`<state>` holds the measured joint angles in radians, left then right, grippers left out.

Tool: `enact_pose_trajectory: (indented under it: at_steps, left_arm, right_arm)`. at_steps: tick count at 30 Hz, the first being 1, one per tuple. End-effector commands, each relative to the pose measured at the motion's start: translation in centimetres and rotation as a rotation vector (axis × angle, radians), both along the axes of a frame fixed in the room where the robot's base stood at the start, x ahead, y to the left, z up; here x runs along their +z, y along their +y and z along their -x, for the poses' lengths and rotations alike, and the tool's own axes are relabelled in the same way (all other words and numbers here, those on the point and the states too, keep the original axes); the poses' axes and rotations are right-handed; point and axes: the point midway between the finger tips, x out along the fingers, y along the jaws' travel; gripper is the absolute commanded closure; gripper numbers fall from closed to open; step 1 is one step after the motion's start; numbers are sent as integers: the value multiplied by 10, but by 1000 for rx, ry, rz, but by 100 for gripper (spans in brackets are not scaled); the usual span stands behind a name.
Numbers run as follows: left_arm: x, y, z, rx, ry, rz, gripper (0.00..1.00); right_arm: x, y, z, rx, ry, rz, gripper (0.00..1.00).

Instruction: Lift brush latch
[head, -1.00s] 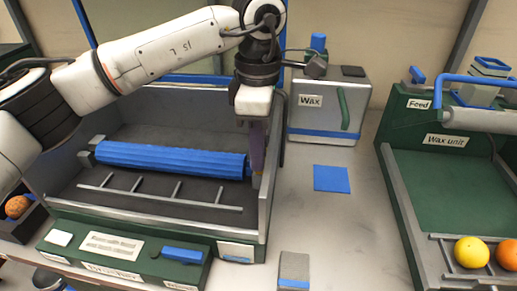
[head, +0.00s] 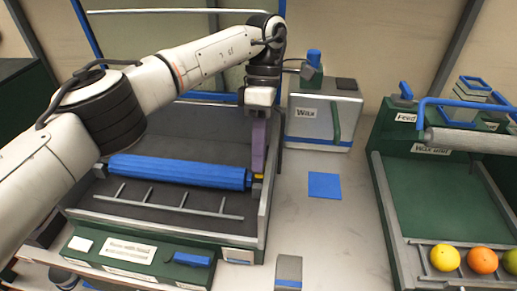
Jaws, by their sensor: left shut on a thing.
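The blue ribbed brush roller (head: 180,171) lies across the dark, grey-walled bin (head: 262,215) in the head view. A small yellow piece, which looks like the brush latch (head: 257,177), shows at the roller's right end. My left gripper (head: 257,172) points down at that end, beside the bin's right wall. Its purple finger reaches the yellow piece, and it is shut on it. The grip itself is mostly hidden by the finger. My right gripper is not in view.
A slatted grey rack (head: 165,203) lies in front of the roller. The Wax box (head: 318,118) stands behind right, with a blue square (head: 324,186) on the table before it. The green wax unit (head: 425,195) with fruit, including an orange (head: 482,260), stands at right. Clear table lies between.

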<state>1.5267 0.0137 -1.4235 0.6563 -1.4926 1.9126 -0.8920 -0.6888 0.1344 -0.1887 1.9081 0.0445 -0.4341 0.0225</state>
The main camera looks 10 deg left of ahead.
Motion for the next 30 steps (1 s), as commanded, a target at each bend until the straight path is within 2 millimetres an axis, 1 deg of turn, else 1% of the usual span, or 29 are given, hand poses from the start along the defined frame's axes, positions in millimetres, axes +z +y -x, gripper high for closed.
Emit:
enact_pose_trajectory:
  at_steps: [1,12,13,15,16,30]
  left_arm:
    - [2,-1,-1,3,2,2,100]
    - [2,0,-1,2,9,5,100]
    - [2,0,-1,2,9,5,81]
    - [2,0,-1,2,10,5,70]
    - [1,0,-1,2,10,5,66]
    - [1,0,0,2,11,2,66]
  right_arm:
    - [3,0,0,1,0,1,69]
    - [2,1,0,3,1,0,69]
    - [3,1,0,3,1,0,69]
    - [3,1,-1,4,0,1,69]
    - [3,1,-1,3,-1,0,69]
    - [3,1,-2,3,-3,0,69]
